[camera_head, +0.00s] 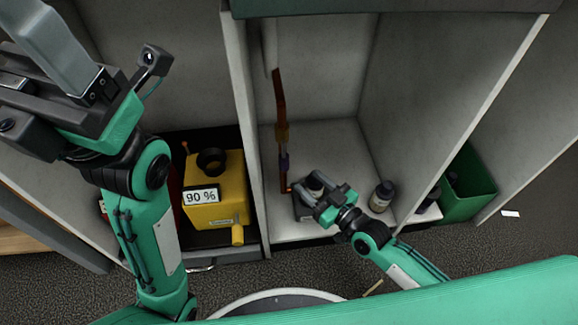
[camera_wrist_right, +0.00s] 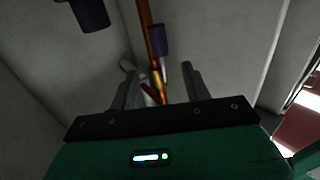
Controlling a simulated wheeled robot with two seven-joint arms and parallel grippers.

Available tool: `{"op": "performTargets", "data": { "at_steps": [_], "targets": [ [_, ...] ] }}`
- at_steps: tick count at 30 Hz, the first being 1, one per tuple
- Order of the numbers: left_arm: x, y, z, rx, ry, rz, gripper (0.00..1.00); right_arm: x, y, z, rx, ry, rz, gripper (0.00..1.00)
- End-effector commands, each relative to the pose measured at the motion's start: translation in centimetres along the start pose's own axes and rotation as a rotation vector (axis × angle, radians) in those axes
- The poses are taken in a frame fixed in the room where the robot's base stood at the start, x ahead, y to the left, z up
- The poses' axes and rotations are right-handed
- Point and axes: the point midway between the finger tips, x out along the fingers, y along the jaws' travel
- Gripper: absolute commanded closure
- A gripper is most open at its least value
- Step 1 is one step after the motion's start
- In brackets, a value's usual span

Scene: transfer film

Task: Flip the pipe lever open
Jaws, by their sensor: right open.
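A thin copper-coloured pipe (camera_head: 279,95) runs up the left side of the middle compartment. It carries a brass-coloured fitting (camera_head: 282,133) and a purple part (camera_head: 284,161), which looks like the lever. My right gripper (camera_head: 322,198) is open, low in that compartment, right of the pipe's lower end. In the right wrist view, the pipe (camera_wrist_right: 146,30), the purple part (camera_wrist_right: 160,42) and the brass fitting (camera_wrist_right: 157,80) show beyond and between my open fingers, with nothing held. My left gripper (camera_head: 75,95) is raised at the upper left; its fingertips cannot be made out clearly.
A yellow container (camera_head: 215,205) labelled 90 % stands in the left compartment. A green bin (camera_head: 470,180) is at the right. Upright partitions bound the middle compartment.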

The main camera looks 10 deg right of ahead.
Motion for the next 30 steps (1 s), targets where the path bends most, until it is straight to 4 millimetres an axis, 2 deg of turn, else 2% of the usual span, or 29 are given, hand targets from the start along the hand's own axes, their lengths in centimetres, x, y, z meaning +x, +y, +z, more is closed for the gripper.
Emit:
{"op": "performTargets", "data": {
  "at_steps": [1, 6, 13, 18, 26, 27, 30],
  "targets": [
    [-0.3, 0.0, -0.2, -0.001, 0.01, -0.004, 0.26, 1.3, 0.0, 0.3, 0.002, 0.006, 0.001, 0.51],
    [0.2, -0.2, -0.6, -0.005, 0.033, -0.013, 0.26, 4.7, 0.0, 0.3, 0.002, 0.004, 0.001, 0.51],
    [0.7, -0.3, -1.0, -0.012, 0.055, -0.022, 0.26, 7.8, 0.1, 0.2, 0.001, 0.002, 0.001, 0.51],
    [1.0, -0.3, -1.1, -0.014, 0.059, -0.025, 0.26, 8.8, 0.0, 0.1, 0.001, 0.0, -0.001, 0.51],
    [1.1, -0.3, -1.2, -0.014, 0.061, -0.025, 0.26, 8.9, 0.0, 0.0, 0.0, -0.001, 0.0, 0.51],
    [1.1, -0.3, -1.2, -0.014, 0.061, -0.025, 0.26, 8.9, 0.0, 0.0, 0.0, -0.001, 0.0, 0.53],
    [1.1, -0.3, -1.2, -0.014, 0.061, -0.025, 0.26, 8.9, 0.0, 0.0, 0.0, -0.001, 0.0, 0.73]
  ]
}}
